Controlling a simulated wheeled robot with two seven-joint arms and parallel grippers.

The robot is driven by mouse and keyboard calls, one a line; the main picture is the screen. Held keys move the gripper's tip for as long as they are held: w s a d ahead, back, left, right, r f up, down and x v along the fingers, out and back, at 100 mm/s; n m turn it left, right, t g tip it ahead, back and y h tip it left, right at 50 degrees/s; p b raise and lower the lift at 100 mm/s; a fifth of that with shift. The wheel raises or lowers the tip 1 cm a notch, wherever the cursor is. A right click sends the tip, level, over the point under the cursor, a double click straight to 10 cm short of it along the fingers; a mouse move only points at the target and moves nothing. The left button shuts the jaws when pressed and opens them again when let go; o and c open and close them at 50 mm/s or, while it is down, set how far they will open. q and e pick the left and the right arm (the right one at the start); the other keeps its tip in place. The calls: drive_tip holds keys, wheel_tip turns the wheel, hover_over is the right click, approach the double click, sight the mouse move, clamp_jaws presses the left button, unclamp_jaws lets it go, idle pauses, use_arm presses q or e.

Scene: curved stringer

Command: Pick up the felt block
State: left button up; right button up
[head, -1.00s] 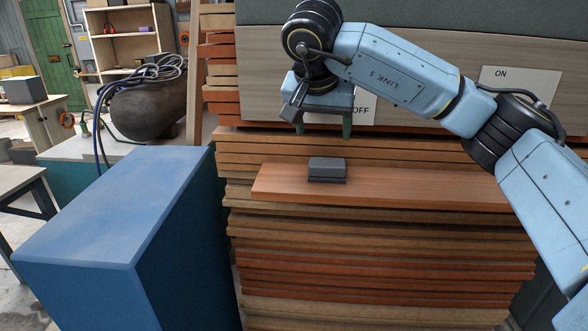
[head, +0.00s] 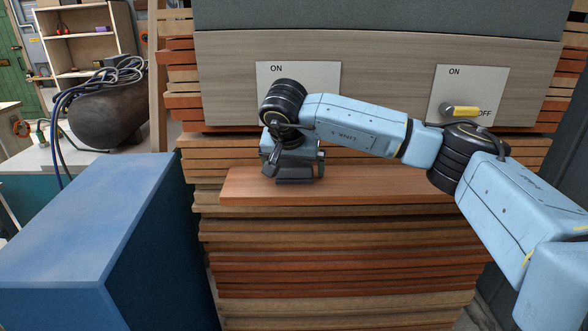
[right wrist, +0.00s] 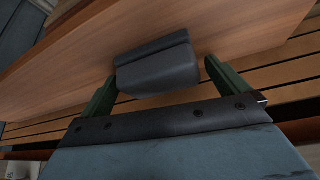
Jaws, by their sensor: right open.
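The felt block (head: 294,174) is dark grey and lies on a reddish-brown board (head: 370,186) on top of the wood stack. It also shows in the right wrist view (right wrist: 158,68), stepped in shape. My right gripper (head: 293,170) is right at the block in the head view and partly hides it. In the right wrist view the two green fingers (right wrist: 158,84) are apart. Their tips reach to about the block's near face, one on each side, with a gap to it. My left gripper is not in view.
Behind the board stands a wood-fronted panel (head: 230,75) with ON and OFF plates and a yellow-handled switch (head: 461,112). A large blue box (head: 80,220) stands to the left. The board is clear to the right of the block.

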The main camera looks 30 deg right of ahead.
drive_tip(key=c, duration=0.9)
drive_tip(key=shift+c, duration=0.2)
drive_tip(key=shift+r, duration=0.55)
drive_tip(key=shift+s+a+r+b, duration=0.1)
drive_tip(key=shift+a+r+b, duration=0.1)
drive_tip(key=shift+b, duration=0.15)
drive_tip(key=s+a+b, duration=0.2)
drive_tip(key=s+a, duration=1)
drive_tip(key=s, duration=0.1)
